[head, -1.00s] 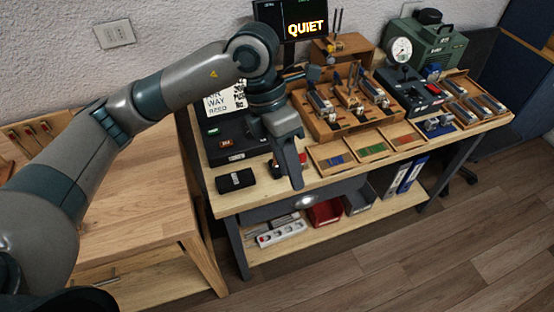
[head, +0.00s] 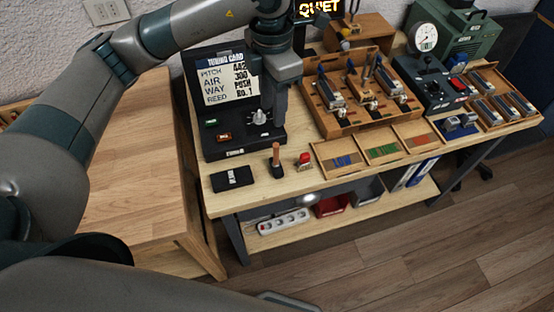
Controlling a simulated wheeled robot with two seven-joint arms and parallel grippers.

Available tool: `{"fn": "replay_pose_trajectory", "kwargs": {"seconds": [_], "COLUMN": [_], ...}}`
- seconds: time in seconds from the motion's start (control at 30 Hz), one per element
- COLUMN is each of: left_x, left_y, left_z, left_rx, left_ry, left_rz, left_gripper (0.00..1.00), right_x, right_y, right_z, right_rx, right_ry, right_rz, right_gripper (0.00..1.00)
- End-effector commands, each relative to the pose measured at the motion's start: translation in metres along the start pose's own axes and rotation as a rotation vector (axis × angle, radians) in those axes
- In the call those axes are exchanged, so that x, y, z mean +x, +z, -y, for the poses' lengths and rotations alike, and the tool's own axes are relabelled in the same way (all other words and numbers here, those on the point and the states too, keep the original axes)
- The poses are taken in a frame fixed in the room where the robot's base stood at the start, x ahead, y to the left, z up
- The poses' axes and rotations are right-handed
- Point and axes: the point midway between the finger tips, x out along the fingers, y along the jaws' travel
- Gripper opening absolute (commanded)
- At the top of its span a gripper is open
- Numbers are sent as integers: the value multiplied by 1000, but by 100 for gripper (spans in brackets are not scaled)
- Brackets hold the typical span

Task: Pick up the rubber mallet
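A short tool with an upright brown wooden handle and a dark block at its foot, which looks like the rubber mallet (head: 276,157), stands near the front edge of the workbench (head: 262,190). My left gripper (head: 279,118) points down, above and behind the handle in the picture, with a gap between them. Its fingers overlap from this angle, so I cannot tell whether they are parted. Nothing shows held in it. My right gripper is not in view.
A red-topped item (head: 304,160) stands close right of the mallet, and a black case (head: 232,178) lies to its left. Behind is a black tuning unit with a card (head: 228,85). Shallow parts trays (head: 338,160) and a wooden tool rack (head: 365,95) fill the right.

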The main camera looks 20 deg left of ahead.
Motion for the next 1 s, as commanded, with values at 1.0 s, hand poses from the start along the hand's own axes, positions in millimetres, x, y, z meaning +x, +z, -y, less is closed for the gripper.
{"fn": "replay_pose_trajectory", "kwargs": {"seconds": [1.0], "left_x": [103], "left_y": [0], "left_z": [1], "left_rx": [-1], "left_ry": [-4], "left_rz": [-4], "left_gripper": [34], "right_x": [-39], "right_y": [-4], "right_z": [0], "right_rx": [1], "right_ry": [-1], "right_rz": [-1], "right_gripper": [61]}}
